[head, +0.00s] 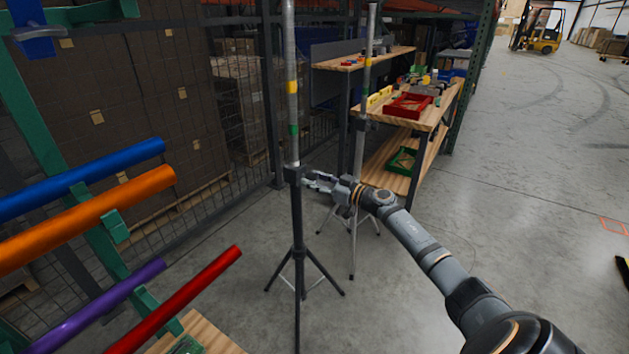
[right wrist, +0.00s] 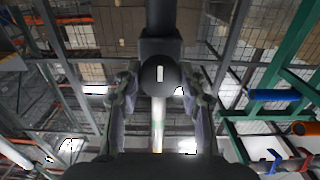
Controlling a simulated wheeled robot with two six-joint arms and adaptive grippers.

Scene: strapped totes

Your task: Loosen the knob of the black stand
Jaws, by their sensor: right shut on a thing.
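The black stand (head: 297,225) stands upright on the floor on spread tripod legs. A silver inner pole (head: 291,60) with a yellow and a green band rises from its collar. My right gripper (head: 310,179) reaches the collar from the right. In the right wrist view the round black knob (right wrist: 159,75), with an upright white mark, sits between the two fingers of my right gripper (right wrist: 160,92), which is shut on it. The knob is too small to make out in the head view. My left gripper is not in view.
A grey stand (head: 356,215) stands just behind my right gripper. Blue, orange (head: 95,215), purple and red tubes lie on a green rack at the left. A wooden shelf unit (head: 430,120) with a red tray (head: 409,106) stands behind.

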